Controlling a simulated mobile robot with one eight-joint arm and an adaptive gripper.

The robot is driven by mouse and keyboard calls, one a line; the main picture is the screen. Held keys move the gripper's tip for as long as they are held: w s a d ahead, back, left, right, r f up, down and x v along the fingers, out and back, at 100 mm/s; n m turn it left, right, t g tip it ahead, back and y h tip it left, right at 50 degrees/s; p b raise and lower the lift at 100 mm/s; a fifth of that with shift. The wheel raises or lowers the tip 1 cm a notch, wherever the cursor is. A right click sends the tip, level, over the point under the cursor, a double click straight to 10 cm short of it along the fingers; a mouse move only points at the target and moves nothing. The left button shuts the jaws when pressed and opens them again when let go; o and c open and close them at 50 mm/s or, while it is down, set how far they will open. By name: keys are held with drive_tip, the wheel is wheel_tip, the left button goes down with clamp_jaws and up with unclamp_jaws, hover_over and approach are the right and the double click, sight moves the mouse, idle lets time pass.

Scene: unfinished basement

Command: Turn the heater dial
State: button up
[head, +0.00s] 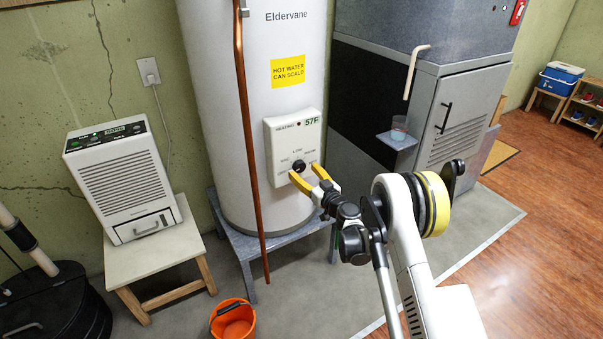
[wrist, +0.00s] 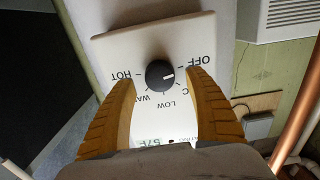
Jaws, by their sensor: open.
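The heater dial is a small round black knob (head: 298,165) on the white control panel (head: 283,137) of the tall white water heater (head: 296,45). The dial also shows in the wrist view (wrist: 160,73), upside down, with HOT, LOW and OFF lettered around it. A pale mark on the knob points right in that view, toward the OFF side. My gripper (head: 306,172) has yellow fingers and is open in front of the dial. In the wrist view its fingertips (wrist: 161,80) stand on either side of the knob, with gaps visible.
A copper pipe (head: 246,130) runs down the heater's front, left of the panel. A dehumidifier (head: 120,180) sits on a wooden stool at left, with an orange bucket (head: 233,320) on the floor. A grey furnace cabinet (head: 460,115) with a small shelf (head: 397,141) stands at right.

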drive_tip(key=shift+x, duration=1.1)
drive_tip(key=shift+c, duration=0.6)
drive_tip(key=c, duration=1.1)
